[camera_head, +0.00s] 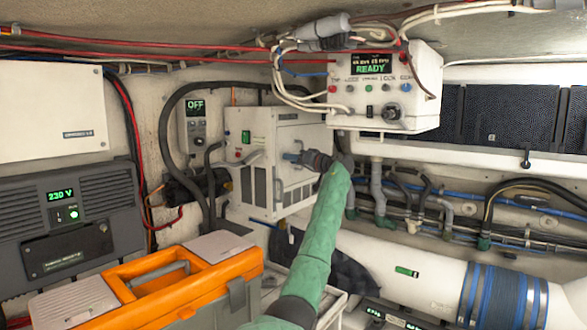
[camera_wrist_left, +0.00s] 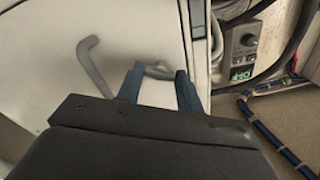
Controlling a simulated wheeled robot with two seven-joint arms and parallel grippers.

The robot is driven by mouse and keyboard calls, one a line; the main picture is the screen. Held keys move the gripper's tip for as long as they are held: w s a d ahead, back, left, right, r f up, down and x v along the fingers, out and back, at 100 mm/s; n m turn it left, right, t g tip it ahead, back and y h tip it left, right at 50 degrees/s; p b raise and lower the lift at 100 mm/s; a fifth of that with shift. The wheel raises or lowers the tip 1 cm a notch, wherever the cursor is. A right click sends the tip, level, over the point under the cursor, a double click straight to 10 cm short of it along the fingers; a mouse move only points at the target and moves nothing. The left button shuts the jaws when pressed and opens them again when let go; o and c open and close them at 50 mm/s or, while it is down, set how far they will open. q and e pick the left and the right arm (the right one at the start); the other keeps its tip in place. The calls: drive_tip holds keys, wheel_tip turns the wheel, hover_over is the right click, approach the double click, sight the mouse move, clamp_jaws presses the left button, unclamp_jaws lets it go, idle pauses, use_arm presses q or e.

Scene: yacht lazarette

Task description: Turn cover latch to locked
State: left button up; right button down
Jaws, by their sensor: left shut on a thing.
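A white cabinet (camera_head: 285,135) stands in the middle of the head view, with a cover panel on its right face. My left gripper (camera_head: 291,157) is at the upper part of that cover. In the left wrist view its two blue fingers (camera_wrist_left: 160,84) sit on either side of a grey latch handle (camera_wrist_left: 157,72) and are shut on it. The gripper hides most of this latch in the head view. A second bent grey handle (camera_wrist_left: 92,68) is on the same white cover, apart from the fingers. The latch's lock marking cannot be read. My right gripper is not in view.
A white control box (camera_head: 385,95) reading READY hangs above right of my arm. A small unit (camera_head: 196,125) showing OFF is left of the cabinet. An orange toolbox (camera_head: 180,285) is at the lower left. A white duct (camera_head: 400,265) and several hoses lie at the right.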

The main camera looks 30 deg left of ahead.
use_arm(q)
drive_tip(key=m+b, duration=0.1)
drive_tip(key=m, duration=0.4)
drive_tip(key=m+b, duration=0.1)
drive_tip(key=m, duration=0.5)
drive_tip(key=shift+r+m, duration=0.2)
drive_tip(key=shift+m, duration=0.5)
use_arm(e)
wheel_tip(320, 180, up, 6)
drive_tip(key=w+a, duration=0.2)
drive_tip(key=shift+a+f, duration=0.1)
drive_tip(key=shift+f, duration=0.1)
use_arm(q)
drive_tip(key=o, duration=1)
drive_tip(key=shift+w+f, duration=0.1)
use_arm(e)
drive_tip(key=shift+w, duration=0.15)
